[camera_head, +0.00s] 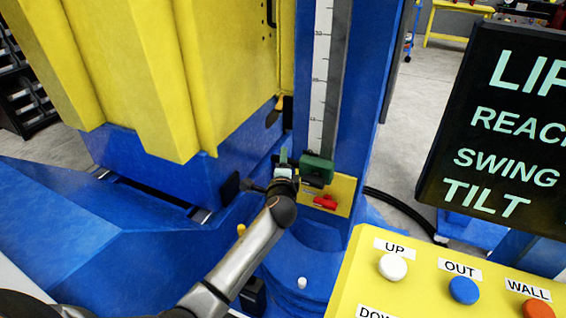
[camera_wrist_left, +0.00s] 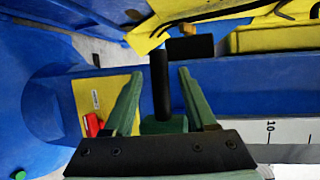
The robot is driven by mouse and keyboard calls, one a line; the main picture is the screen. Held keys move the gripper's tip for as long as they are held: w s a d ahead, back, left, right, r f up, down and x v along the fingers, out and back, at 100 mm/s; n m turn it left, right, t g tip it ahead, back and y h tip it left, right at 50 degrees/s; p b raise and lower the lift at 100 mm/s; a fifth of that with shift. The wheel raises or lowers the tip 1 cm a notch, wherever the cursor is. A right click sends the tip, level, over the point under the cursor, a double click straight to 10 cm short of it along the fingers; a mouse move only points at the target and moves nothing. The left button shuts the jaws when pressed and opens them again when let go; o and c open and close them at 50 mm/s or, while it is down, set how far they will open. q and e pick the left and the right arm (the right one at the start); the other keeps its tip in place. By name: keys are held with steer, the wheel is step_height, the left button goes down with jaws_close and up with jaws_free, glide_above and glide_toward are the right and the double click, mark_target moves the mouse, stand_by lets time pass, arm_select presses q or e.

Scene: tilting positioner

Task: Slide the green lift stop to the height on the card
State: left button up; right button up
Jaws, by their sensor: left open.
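The green lift stop (camera_head: 316,168) sits low on the blue column, at the lower part of the white scale strip (camera_head: 321,90). In the wrist view its green block (camera_wrist_left: 163,126) shows with a black handle (camera_wrist_left: 161,85) rising from it. My left gripper (camera_head: 284,164) is open just left of the stop. In the wrist view its two fingers (camera_wrist_left: 160,76) stand on either side of the black handle, with a gap on both sides. No card with a height can be read; a black board (camera_head: 505,125) shows "REACH", "SWING", "TILT", its right side cut off. My right gripper is out of view.
A yellow button panel (camera_head: 420,295) with white, blue and orange buttons stands at the lower right. A yellow plate with a red part (camera_head: 325,203) is under the stop. A large yellow body (camera_head: 150,70) stands close to the left of the column.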

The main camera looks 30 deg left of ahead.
arm_select(q)
steer(key=shift+w+a+f, duration=0.1)
steer(key=shift+w+a, duration=0.25)
steer(key=shift+w, duration=0.3)
jaws_close()
stand_by(1.1)
